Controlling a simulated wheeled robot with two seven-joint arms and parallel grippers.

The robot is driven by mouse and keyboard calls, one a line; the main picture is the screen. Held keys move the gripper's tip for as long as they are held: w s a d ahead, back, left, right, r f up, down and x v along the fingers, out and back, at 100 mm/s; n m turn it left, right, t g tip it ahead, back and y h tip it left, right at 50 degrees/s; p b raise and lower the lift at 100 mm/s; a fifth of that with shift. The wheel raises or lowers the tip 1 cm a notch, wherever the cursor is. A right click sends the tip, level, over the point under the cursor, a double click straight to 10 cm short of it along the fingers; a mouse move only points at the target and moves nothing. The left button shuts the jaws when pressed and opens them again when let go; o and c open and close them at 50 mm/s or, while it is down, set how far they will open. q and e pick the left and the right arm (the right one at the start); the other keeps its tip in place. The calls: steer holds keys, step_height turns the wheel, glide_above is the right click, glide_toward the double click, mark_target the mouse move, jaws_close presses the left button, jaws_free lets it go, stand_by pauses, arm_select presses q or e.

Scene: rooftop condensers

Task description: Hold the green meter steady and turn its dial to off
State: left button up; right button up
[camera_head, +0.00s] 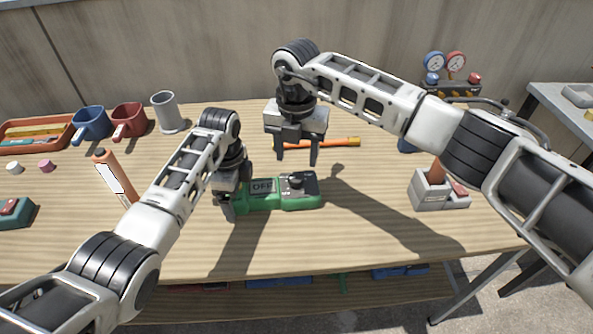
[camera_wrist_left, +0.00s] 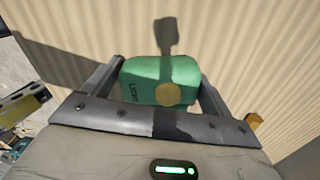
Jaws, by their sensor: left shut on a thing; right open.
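The green meter (camera_head: 272,208) lies flat near the middle of the wooden table. Its display reads OFF, and a dark round dial (camera_head: 297,182) sits on its right part. My left gripper (camera_head: 230,207) is shut on the meter's left end; in the left wrist view the meter's green end (camera_wrist_left: 150,72) sits between the two fingers. My right gripper (camera_head: 299,155) is open and empty, pointing down above and behind the dial, apart from it. The left gripper hides part of the meter's left end.
An orange-handled tool (camera_head: 345,142) lies behind the meter. A blue mug (camera_head: 91,123), a red mug (camera_head: 128,120) and a grey cup (camera_head: 167,112) stand at the back left. A grey holder (camera_head: 430,190) stands to the right. Bare tabletop lies in front of the meter.

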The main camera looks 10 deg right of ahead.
mark_target(297, 177)
step_height(297, 177, down, 6)
steer(key=shift+f, duration=0.1)
steer(key=c, duration=1)
steer(key=shift+o, duration=0.2)
